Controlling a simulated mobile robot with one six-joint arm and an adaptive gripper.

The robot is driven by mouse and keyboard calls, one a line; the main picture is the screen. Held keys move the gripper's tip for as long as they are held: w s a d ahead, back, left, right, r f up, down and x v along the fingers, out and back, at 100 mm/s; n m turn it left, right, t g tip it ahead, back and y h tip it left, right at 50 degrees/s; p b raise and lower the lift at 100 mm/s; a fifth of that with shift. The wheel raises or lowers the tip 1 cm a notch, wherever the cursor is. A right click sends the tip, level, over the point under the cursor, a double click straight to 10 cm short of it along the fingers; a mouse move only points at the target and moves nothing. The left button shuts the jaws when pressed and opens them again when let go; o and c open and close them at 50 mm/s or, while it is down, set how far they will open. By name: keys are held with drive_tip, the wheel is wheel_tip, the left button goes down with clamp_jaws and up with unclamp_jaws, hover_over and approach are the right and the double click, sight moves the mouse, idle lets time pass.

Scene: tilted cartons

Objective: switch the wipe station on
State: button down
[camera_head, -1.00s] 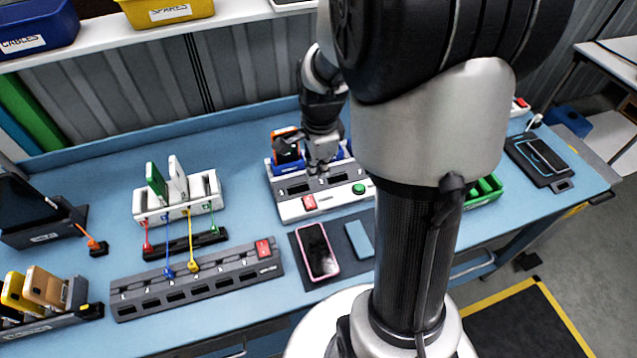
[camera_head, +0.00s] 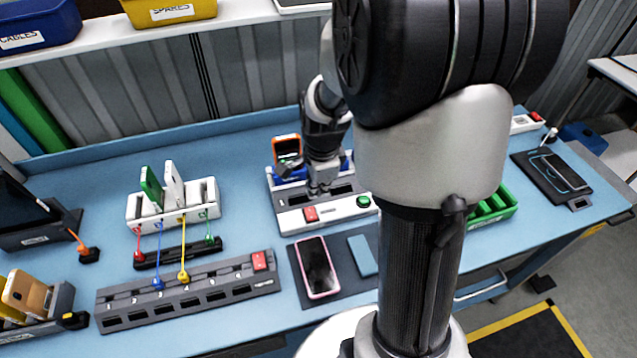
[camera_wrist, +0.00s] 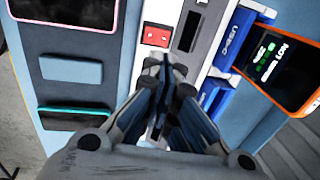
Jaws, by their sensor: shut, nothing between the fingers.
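The likely wipe station (camera_head: 335,213) is a white and grey box at the middle of the bench, with dark slots on top. It has a red rocker switch (camera_head: 311,213) and a green button (camera_head: 363,201) on its front strip. The red switch also shows in the wrist view (camera_wrist: 156,36), just beyond the fingertips. My gripper (camera_head: 321,190) is shut and empty, pointing down over the station, close behind the switch. In the wrist view my gripper (camera_wrist: 163,62) partly covers the station. I cannot tell whether it touches, nor how the switch is set.
An orange-framed device (camera_head: 287,149) stands in a blue holder behind the station. A pink-rimmed phone (camera_head: 318,267) and a blue pad (camera_head: 363,256) lie on a dark mat in front. A grey numbered strip (camera_head: 190,296) with its own red switch lies left. A green tray (camera_head: 492,207) is right.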

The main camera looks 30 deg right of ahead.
sight(318, 217)
drive_tip(key=f, duration=0.2)
drive_tip(key=w+f+b, duration=0.1)
drive_tip(key=f, duration=0.2)
drive_tip(key=f+b, duration=0.1)
drive_tip(key=f, duration=0.1)
drive_tip(key=shift+w+d+f, duration=0.15)
drive_tip(key=shift+d+f, duration=0.05)
drive_tip(key=shift+f, duration=0.2)
drive_tip(key=p, duration=0.1)
drive_tip(key=g+p, duration=0.1)
drive_tip(key=shift+w+f+p, duration=0.1)
drive_tip(key=shift+w+p, duration=0.2)
drive_tip(key=shift+d+f+b, duration=0.1)
drive_tip(key=shift+f+b, duration=0.15)
drive_tip(key=shift+b, duration=0.15)
drive_tip(key=shift+s, duration=0.2)
drive_tip(key=shift+s+a, duration=0.3)
drive_tip(key=shift+s, duration=0.45)
drive_tip(key=shift+r, duration=0.1)
